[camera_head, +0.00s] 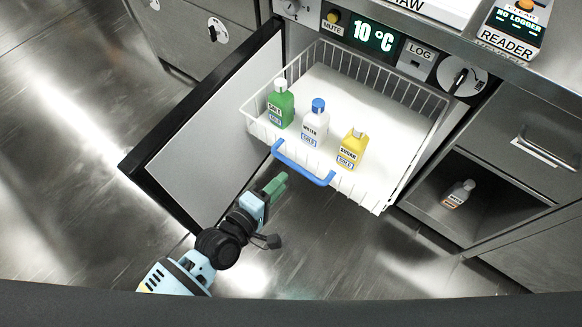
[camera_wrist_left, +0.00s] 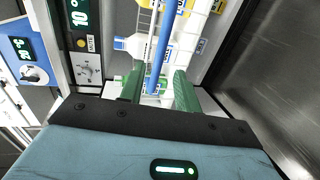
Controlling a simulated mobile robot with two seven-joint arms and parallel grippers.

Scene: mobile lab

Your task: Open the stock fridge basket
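The white wire stock fridge basket (camera_head: 392,190) is pulled out of the fridge, in front of its opening. Its blue handle (camera_head: 303,165) is on the front side; in the left wrist view the handle (camera_wrist_left: 163,45) runs up and down between the lines of the two fingers. My left gripper (camera_head: 276,186) is just in front of the handle in the head view, with a small gap showing. Its green fingers (camera_wrist_left: 158,82) are apart with nothing gripped between them. Green (camera_head: 281,106), white (camera_head: 315,124) and yellow (camera_head: 352,150) bottles stand in the basket. My right gripper is not in view.
The fridge door (camera_head: 205,130) stands open on the left. A display (camera_head: 374,36) above the basket reads 10 °C. An open shelf (camera_head: 440,215) with a small grey bottle (camera_head: 458,194) is at the right. The floor (camera_head: 330,250) in front of the basket is clear.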

